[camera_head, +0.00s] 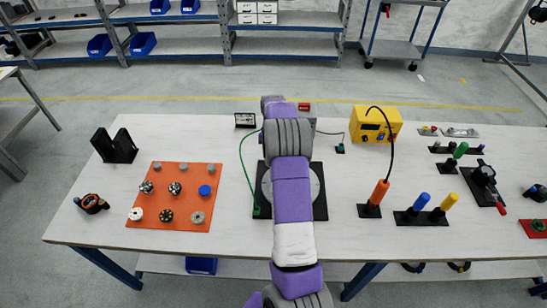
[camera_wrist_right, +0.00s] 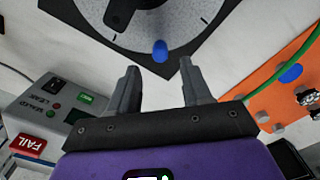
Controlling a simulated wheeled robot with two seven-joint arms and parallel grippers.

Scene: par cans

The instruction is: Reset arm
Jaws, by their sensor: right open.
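My purple right arm reaches from the bottom middle of the head view straight out over the white table. Its far end hides its own gripper there. In the right wrist view my right gripper (camera_wrist_right: 158,68) is open, with nothing between its fingers. A small blue-tipped part (camera_wrist_right: 160,50) shows just past the fingertips, at the edge of a grey round dial on a black square plate (camera_wrist_right: 213,38). In the head view this plate (camera_head: 320,205) lies partly hidden under my arm. My left gripper is not in view.
A grey tester box (camera_wrist_right: 50,110) with a red FAIL label (camera_wrist_right: 38,142) is left of the gripper. An orange mat (camera_head: 148,215) with several knobs lies left of my arm. A yellow box (camera_head: 375,122) and an orange-handled tool (camera_head: 378,192) stand right. A green cable (camera_head: 243,165) runs beside my arm.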

